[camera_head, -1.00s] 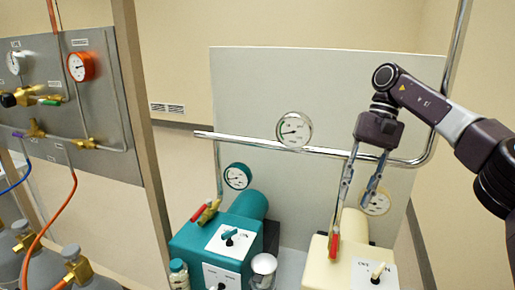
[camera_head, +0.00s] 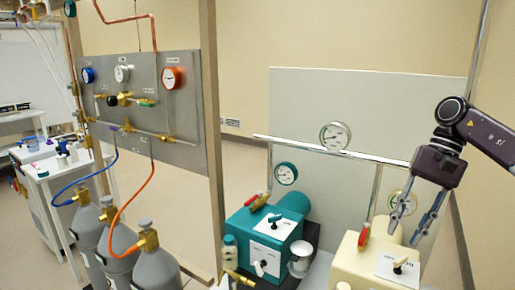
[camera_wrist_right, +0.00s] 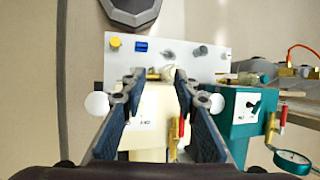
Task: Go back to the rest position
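My right gripper (camera_head: 416,222) hangs at the right of the head view, fingers apart and pointing down, with nothing between them. It is in front of the cream pump (camera_head: 352,262) and its round gauge. In the right wrist view the open fingers (camera_wrist_right: 157,82) frame the cream pump (camera_wrist_right: 152,105) from above, with its red-handled valve (camera_wrist_right: 174,135) seen near the right finger. I cannot tell from these views whether the fingers touch anything. My left gripper is not in view.
A teal pump (camera_head: 255,240) stands left of the cream one. A metal pipe (camera_head: 380,156) with a gauge (camera_head: 335,136) runs above both. A post (camera_head: 211,130), gas panel (camera_head: 185,100) and grey cylinders (camera_head: 150,265) are further left. A white cart (camera_head: 50,185) stands at the far left.

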